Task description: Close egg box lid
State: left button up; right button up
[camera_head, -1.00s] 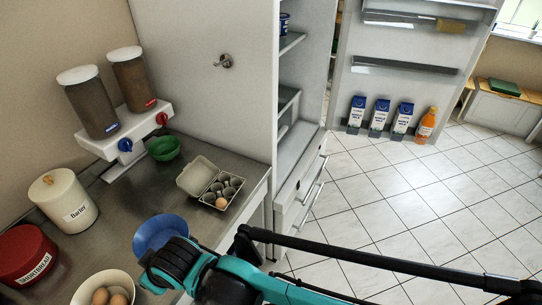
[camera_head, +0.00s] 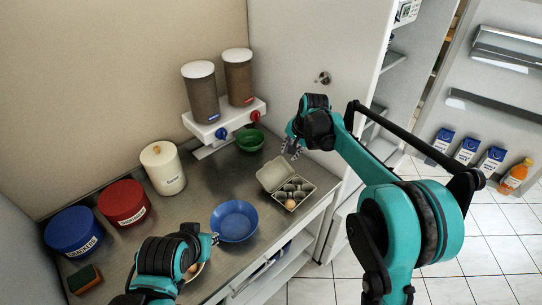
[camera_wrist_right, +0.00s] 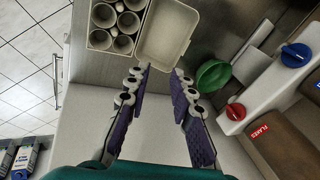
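The egg box (camera_head: 307,187) stands on the steel counter with its lid (camera_head: 271,173) open, tilted back towards the dispensers. One brown egg (camera_head: 290,204) sits in its front cup. My right gripper (camera_head: 292,150) is above and behind the box, near the tall cabinet side. In the right wrist view its spread fingers (camera_wrist_right: 160,72) are open and empty, with the lid (camera_wrist_right: 168,32) just beyond the tips and the box cups (camera_wrist_right: 117,22) to the left. My left gripper (camera_head: 214,240) is low at the counter front, beside the blue bowl; its opening is unclear.
A blue bowl (camera_head: 235,221) stands left of the egg box and a green bowl (camera_head: 250,140) behind it, below the dispensers (camera_head: 219,92). Canisters (camera_head: 124,203) line the wall. The tall cabinet (camera_head: 345,45) bounds the right side.

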jog(key=m+g+p, duration=0.1)
jog(key=m+p, duration=0.1)
send_near(269, 163)
jog(key=shift+y, duration=0.3)
jog(key=x, duration=0.9)
jog(key=shift+d+f+b, duration=0.1)
jog(key=shift+d+b, duration=0.25)
grip_shut()
